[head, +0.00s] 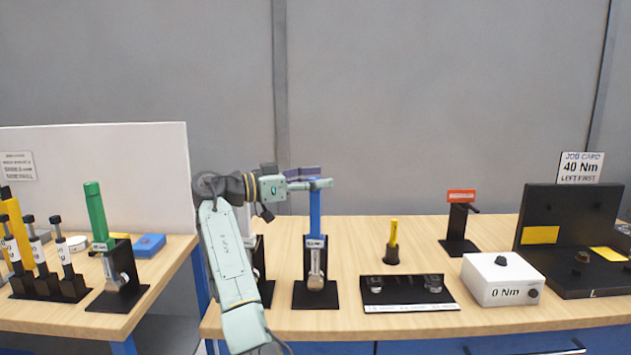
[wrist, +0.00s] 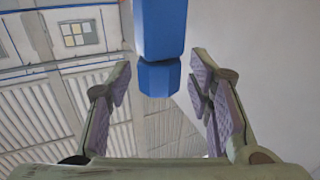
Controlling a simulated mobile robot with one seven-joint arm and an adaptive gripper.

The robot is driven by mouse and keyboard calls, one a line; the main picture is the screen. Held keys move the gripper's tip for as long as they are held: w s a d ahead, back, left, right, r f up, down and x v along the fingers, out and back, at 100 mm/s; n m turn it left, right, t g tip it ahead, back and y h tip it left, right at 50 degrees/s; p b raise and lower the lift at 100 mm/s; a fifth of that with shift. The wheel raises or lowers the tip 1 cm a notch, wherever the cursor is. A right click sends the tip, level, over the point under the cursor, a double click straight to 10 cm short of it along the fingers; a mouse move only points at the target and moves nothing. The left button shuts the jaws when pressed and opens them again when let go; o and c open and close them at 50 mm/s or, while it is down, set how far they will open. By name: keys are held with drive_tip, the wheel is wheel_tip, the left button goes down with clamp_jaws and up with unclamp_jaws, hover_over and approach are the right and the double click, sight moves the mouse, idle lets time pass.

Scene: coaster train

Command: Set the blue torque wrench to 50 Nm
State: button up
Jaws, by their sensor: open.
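The blue torque wrench (head: 315,215) stands upright in a black stand (head: 315,294) on the wooden bench, blue handle up and metal head down. A small white label on it is too small to read. My gripper (head: 310,184) is open at the top of the handle. In the wrist view, the blue handle end (wrist: 160,78) lies between the spread fingers of my gripper (wrist: 158,92), with visible gaps on both sides. I cannot tell any contact in the head view.
Another black stand is partly hidden behind my arm. To the right are a yellow tool (head: 393,236), a black tray (head: 408,294), a white box (head: 502,279) reading 0 Nm, and a black fixture. A job card (head: 580,167) reads 40 Nm, left first. A green wrench (head: 96,215) stands on the left bench.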

drive_tip(key=v, duration=1.2)
